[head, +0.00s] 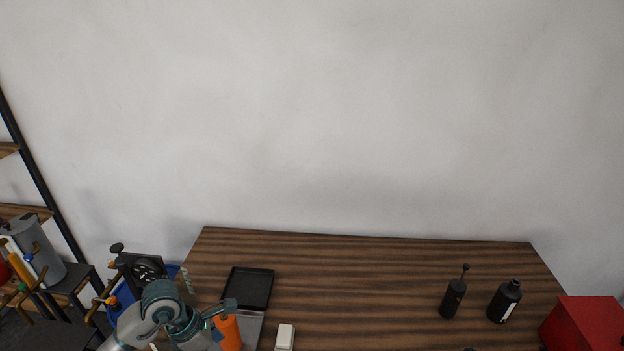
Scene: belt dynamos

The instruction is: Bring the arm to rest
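My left arm reaches in at the bottom left, above the left end of the wooden table (390,285). Its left gripper (218,311) is small and partly hidden by its own links. It overlaps an orange object (230,333) in the picture; I cannot tell whether they touch or whether the fingers are open or shut. My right gripper is not in view.
A black tray (249,287), a white block (285,336) and two black bottles (453,298) (505,301) are on the table. A red box (583,325) is at the right edge. A black wheeled device (147,269) is behind my arm. The table's middle is clear.

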